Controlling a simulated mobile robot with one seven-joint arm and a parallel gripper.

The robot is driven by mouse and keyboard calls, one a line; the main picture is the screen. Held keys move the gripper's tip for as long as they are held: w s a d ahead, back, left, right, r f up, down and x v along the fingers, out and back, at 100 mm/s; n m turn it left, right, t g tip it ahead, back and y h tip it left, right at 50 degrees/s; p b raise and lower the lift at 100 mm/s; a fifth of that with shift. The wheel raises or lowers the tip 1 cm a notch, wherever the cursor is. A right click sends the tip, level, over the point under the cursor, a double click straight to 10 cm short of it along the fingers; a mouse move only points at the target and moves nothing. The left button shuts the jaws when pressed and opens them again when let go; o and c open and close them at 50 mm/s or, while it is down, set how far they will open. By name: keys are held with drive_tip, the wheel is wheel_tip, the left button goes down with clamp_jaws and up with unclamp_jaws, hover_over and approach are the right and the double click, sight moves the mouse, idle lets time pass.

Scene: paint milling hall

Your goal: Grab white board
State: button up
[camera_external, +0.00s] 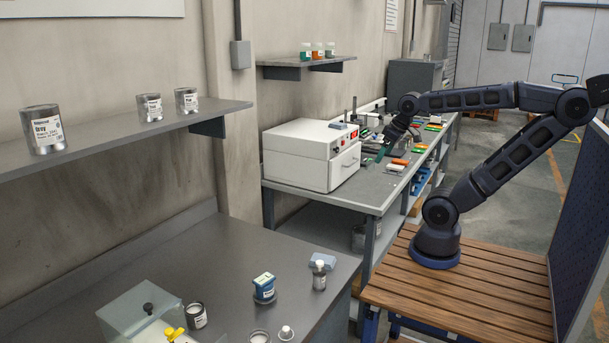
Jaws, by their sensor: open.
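My gripper (382,153) points down over the grey workbench (374,192) at the middle of the camera_external view, just right of a white box-shaped machine. Its jaws are open and dark, with a green part at the tips. Small coloured pieces lie near it, among them an orange piece (400,162). A small pale piece (436,120) lies farther back on the bench; I cannot tell whether it is the white board. My arm hides part of the bench, and the pieces are too small to make out well.
The white machine (312,153) stands left of my gripper. A wall shelf (306,66) with small bottles hangs above the bench. In front, a dark table (230,262) holds tins, a blue box (264,288) and a small bottle (319,275). Another shelf with tins is at left.

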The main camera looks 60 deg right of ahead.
drive_tip(key=w+d+m, duration=0.5)
drive_tip(key=w+d, duration=0.7)
drive_tip(key=w, duration=0.1)
drive_tip(key=w+d+f+m+h, duration=0.1)
drive_tip(key=w+d+f+m, duration=0.2)
drive_tip(key=d, duration=0.5)
drive_tip(key=w+d+f+m+h, duration=0.1)
drive_tip(key=w+d+f+m, duration=0.15)
drive_tip(key=d, duration=0.55)
drive_tip(key=m+g+h, duration=0.4)
drive_tip(key=m+g, duration=0.1)
drive_tip(key=m, duration=0.3)
approach(395, 166)
drive_tip(key=shift+n, duration=0.25)
drive_tip(key=shift+x, duration=4.2)
drive_tip(key=shift+s, duration=0.15)
drive_tip(key=c, duration=0.7)
drive_tip(key=shift+r, duration=0.15)
